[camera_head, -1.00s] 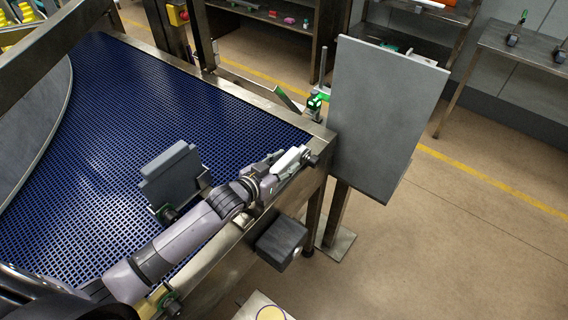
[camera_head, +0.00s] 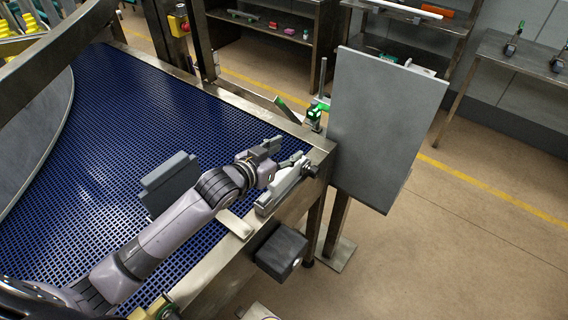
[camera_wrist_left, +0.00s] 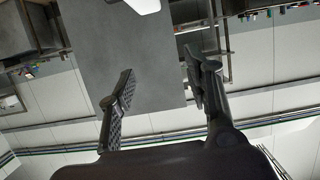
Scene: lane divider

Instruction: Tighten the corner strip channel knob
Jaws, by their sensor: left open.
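A small dark knob (camera_head: 311,170), likely the corner strip channel knob, sits at the end of a light grey strip-like bracket (camera_head: 283,188) on the near rail by the conveyor corner. My left gripper (camera_head: 286,150) is just above and to the left of this bracket, its fingers spread and empty. I cannot tell whether a finger touches the bracket. In the left wrist view the two open fingers (camera_wrist_left: 160,86) have nothing between them, with a grey panel behind. A white piece (camera_wrist_left: 142,5) shows at the top edge there. The right gripper is not in view.
A large grey panel (camera_head: 385,130) stands just right of the corner. A green-and-black fitting (camera_head: 313,114) is on the far side of the corner. A grey plate (camera_head: 171,184) stands beside my forearm on the blue conveyor (camera_head: 150,110). A dark box (camera_head: 281,252) hangs below the rail.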

